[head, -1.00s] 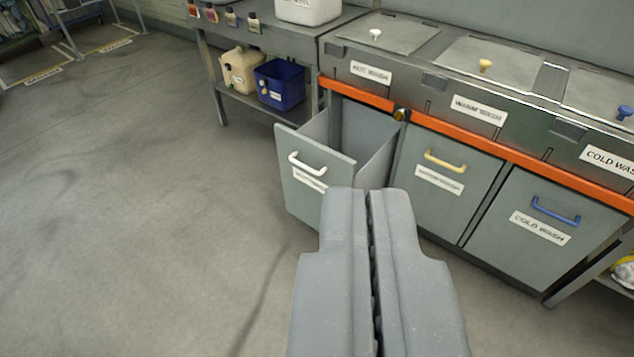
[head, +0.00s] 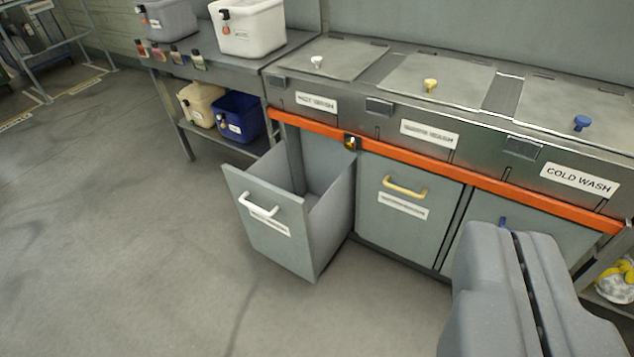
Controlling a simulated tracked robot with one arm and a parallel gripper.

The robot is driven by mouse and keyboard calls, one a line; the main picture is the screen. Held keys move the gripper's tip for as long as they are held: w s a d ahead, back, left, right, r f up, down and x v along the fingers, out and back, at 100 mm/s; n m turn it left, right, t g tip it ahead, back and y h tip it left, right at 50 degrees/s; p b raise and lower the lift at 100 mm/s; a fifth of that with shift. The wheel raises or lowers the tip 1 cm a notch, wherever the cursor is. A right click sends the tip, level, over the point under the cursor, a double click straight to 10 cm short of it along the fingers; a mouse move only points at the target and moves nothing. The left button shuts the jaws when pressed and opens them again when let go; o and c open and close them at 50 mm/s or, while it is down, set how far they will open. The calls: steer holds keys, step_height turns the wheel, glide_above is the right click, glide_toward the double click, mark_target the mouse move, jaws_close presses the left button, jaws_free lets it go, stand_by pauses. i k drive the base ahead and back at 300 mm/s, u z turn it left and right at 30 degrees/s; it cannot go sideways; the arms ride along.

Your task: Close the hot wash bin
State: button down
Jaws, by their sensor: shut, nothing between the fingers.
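The hot wash bin (head: 268,232) is a grey pull-out bin with a white handle (head: 258,206) and a white label on its front. It stands pulled out at an angle below the HOT WASH sign (head: 316,102), and its inside looks empty. My gripper (head: 508,236) is shut and empty at the lower right. In the picture it lies well to the right of the hot wash bin and covers part of the cold wash bin front.
The warm wash bin (head: 410,205) with a yellow handle is shut. The cold wash bin (head: 470,232) also looks shut. An orange rail (head: 440,168) runs above them. A shelf table (head: 200,72) with tubs stands at the left. Open floor (head: 120,230) lies in front.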

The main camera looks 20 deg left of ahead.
mark_target(302, 235)
steer(key=i, duration=1.2)
steer(key=u, duration=0.75)
